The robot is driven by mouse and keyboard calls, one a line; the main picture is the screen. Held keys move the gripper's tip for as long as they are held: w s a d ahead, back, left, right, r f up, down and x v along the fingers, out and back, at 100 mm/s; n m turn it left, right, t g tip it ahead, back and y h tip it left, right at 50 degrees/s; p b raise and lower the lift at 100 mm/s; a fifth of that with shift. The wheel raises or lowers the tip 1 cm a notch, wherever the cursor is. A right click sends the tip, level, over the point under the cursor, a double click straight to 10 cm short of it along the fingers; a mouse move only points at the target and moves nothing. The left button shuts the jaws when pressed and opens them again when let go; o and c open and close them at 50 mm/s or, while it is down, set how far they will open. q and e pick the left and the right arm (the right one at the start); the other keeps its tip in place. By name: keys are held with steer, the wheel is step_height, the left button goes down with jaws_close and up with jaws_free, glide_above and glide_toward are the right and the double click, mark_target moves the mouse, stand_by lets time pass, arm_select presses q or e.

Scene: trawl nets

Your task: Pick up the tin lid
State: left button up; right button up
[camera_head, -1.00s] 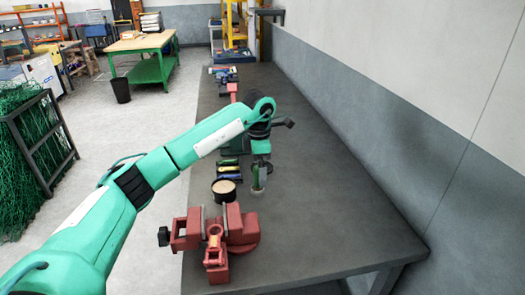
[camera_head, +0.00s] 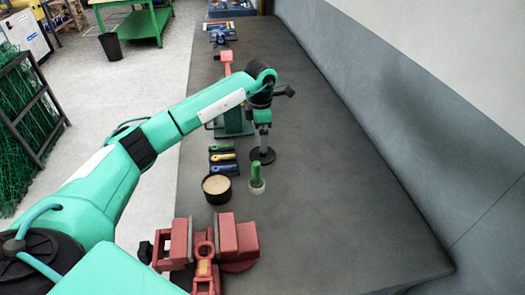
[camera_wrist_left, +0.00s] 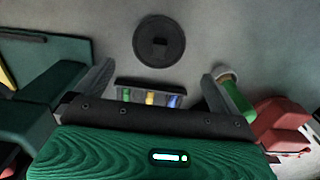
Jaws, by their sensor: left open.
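The tin lid (camera_head: 262,156) is a dark round disc lying flat on the grey bench, with a small raised grip in its middle. It shows in the left wrist view (camera_wrist_left: 159,41), beyond my fingertips. My left gripper (camera_head: 264,142) points down over the lid in the head view, where it hides part of it. I cannot tell the height gap to the lid. My right gripper is not in view.
A red vise (camera_head: 215,245) is in front. The bench's right side is clear.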

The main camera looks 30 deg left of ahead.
mark_target(266, 159)
arm_select(q)
steer(key=shift+f, duration=0.75)
steer(key=shift+w+f, duration=0.1)
steer(key=shift+f, duration=0.25)
steer(key=shift+d+f+p, duration=0.1)
steer(key=shift+f+p, duration=0.35)
steer(key=shift+f, duration=0.05)
steer(key=f, duration=0.1)
steer(key=f+p, duration=0.1)
steer(key=f, duration=0.1)
steer(key=shift+w+d+f, duration=0.1)
steer(key=shift+w+f, duration=0.15)
steer(key=shift+f, duration=0.55)
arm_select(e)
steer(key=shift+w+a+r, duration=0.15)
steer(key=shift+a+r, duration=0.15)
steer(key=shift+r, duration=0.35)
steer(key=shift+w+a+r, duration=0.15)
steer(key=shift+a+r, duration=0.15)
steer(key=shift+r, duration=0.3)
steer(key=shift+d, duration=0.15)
arm_select(q)
steer(key=c, duration=0.9)
steer(key=shift+o, duration=0.2)
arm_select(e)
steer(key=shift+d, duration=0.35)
